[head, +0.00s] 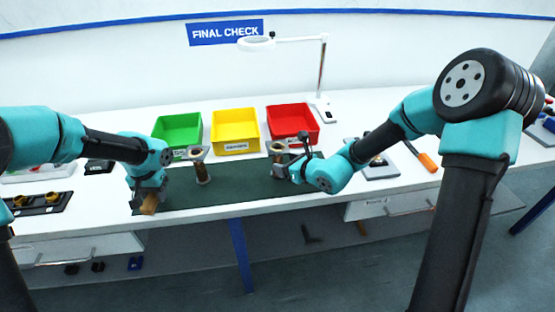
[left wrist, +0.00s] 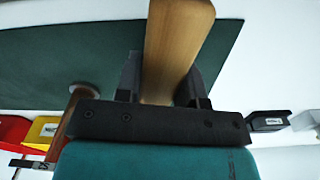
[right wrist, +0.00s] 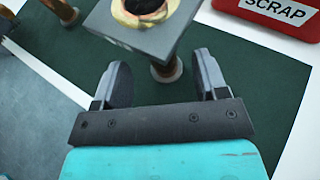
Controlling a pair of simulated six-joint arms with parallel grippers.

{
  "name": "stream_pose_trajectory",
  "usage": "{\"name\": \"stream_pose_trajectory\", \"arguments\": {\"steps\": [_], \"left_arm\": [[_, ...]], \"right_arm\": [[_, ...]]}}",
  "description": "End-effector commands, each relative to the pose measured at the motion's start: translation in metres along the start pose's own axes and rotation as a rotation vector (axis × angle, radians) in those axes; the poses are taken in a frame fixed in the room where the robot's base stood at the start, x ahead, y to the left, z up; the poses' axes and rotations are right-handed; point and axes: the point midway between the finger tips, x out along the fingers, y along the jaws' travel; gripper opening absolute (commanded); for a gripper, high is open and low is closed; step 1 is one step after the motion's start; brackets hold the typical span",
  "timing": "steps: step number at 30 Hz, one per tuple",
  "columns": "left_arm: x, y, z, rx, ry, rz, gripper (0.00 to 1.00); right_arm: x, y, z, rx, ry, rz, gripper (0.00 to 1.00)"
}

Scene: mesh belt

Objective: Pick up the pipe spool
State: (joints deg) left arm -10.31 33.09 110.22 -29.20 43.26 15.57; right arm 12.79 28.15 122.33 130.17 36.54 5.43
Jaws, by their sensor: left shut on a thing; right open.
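Two pipe spools with grey flanges and copper-brown pipes stand upright on the dark green mat (head: 232,193). One pipe spool (head: 202,170) is left of the mat's middle. The other pipe spool (head: 277,150) is by my right gripper (head: 287,168). In the right wrist view this spool's square top flange (right wrist: 120,28) and brassy bore lie just ahead of the open fingers, with nothing between them. My left gripper (head: 150,193) is shut on a wooden bar (left wrist: 175,45) at the mat's left end. The bar also shows below the gripper in the head view (head: 149,205).
Green (head: 179,131), yellow (head: 235,131) and red (head: 293,122) bins stand behind the mat. A dark tray with brass parts (head: 38,204) is at left. An orange-handled tool (head: 427,161) lies at right.

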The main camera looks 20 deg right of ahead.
Motion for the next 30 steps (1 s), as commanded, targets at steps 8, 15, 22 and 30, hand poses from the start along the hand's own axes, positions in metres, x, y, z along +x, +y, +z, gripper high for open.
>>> {"name": "stream_pose_trajectory", "arguments": {"steps": [8,15,22,30], "left_arm": [[0.0,0.0,0.0,0.0,0.0,0.0,0.0],[0.0,0.0,0.0,0.0,0.0,0.0,0.0],[0.0,0.0,0.0,0.0,0.0,0.0,0.0],[0.0,0.0,0.0,0.0,0.0,0.0,0.0]], "right_arm": [[0.034,0.0,-0.003,0.0,0.001,0.002,0.66],[0.049,0.0,-0.002,0.0,0.001,0.001,0.66],[0.049,0.0,-0.002,0.0,0.001,0.001,0.66],[0.049,0.0,-0.002,0.0,0.0,0.001,0.59]]}}
